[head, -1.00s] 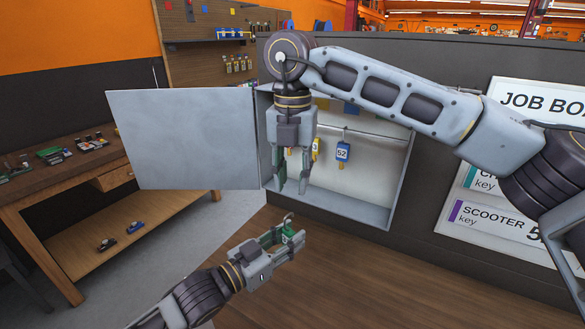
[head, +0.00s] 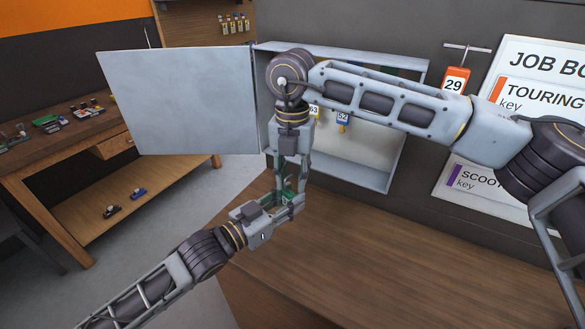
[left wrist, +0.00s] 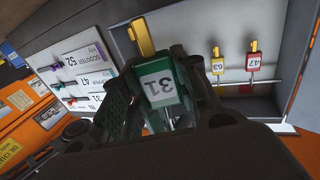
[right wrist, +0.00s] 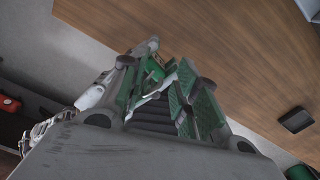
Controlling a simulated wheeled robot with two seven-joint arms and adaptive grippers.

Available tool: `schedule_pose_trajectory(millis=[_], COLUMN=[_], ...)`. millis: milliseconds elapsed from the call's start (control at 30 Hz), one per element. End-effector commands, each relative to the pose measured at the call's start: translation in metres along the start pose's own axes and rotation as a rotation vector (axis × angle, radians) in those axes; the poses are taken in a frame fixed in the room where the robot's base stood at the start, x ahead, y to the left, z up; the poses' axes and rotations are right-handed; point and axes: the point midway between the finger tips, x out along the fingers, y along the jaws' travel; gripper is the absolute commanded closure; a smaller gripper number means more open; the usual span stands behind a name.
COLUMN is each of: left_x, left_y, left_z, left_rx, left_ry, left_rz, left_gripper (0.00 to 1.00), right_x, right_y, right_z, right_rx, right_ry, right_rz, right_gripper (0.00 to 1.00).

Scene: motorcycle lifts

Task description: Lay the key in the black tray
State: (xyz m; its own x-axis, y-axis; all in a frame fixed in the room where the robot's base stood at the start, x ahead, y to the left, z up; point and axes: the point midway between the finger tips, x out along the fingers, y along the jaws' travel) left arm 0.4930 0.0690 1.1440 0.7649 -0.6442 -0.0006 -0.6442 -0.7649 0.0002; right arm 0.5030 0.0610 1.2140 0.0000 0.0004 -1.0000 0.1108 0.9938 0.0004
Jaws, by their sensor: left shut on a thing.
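My left gripper (head: 284,206) is shut on a key with a green tag. In the left wrist view the tag (left wrist: 161,88) reads 31 and has a yellow top piece (left wrist: 143,38). My right gripper (head: 290,182) points down at the left gripper's tips, its fingers apart around the tag area. In the right wrist view the right fingers (right wrist: 158,98) show green pads, with green parts of the left gripper or tag between them; whether they touch the tag is unclear. A small black flat thing (right wrist: 297,120) lies on the wooden top; I cannot tell if it is the tray.
An open key cabinet (head: 375,178) with its door (head: 180,100) swung left holds tagged keys, among them 52 (head: 342,119). An orange tag 29 (head: 454,84) hangs beside the job board (head: 520,120). The wooden counter (head: 400,260) is largely clear. A workbench (head: 70,140) stands left.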

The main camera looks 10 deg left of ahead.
Motion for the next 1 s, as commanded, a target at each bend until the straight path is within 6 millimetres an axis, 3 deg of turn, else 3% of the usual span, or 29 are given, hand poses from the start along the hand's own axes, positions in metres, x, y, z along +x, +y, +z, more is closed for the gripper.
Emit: schedule_pose_trajectory(millis=[267,533,733,767,933,1000], left_x=[0.0,0.0,0.0,0.0,0.0,0.0], left_y=[0.0,-0.0006,-0.0023,-0.0026,-0.0024,-0.0019], left_z=[-0.0002,0.0001,0.0005,0.0005,0.0003,0.0002], left_rx=[0.0,0.0,0.001,0.001,0.002,0.001], left_ry=[0.0,0.0,-0.002,-0.002,-0.001,-0.001], left_rz=[0.0,-0.001,-0.004,-0.004,-0.004,-0.003], left_gripper=[0.88,0.87,0.86,0.64,0.43,0.43], right_x=[0.001,0.001,0.0013,0.0013,0.0013,0.0012], right_y=[-0.0002,-0.0012,-0.0029,-0.0029,-0.0026,-0.0022], right_z=[0.0001,0.0005,0.0013,0.0014,0.0012,0.0011], right_rx=[0.001,0.002,0.003,0.003,0.003,0.003], right_ry=[0.0,0.0,0.0,0.0,0.0,0.0], right_rz=[0.0,-0.003,-0.008,-0.008,-0.007,-0.006], right_gripper=[0.69,1.0,1.0,1.0,1.0,1.0])
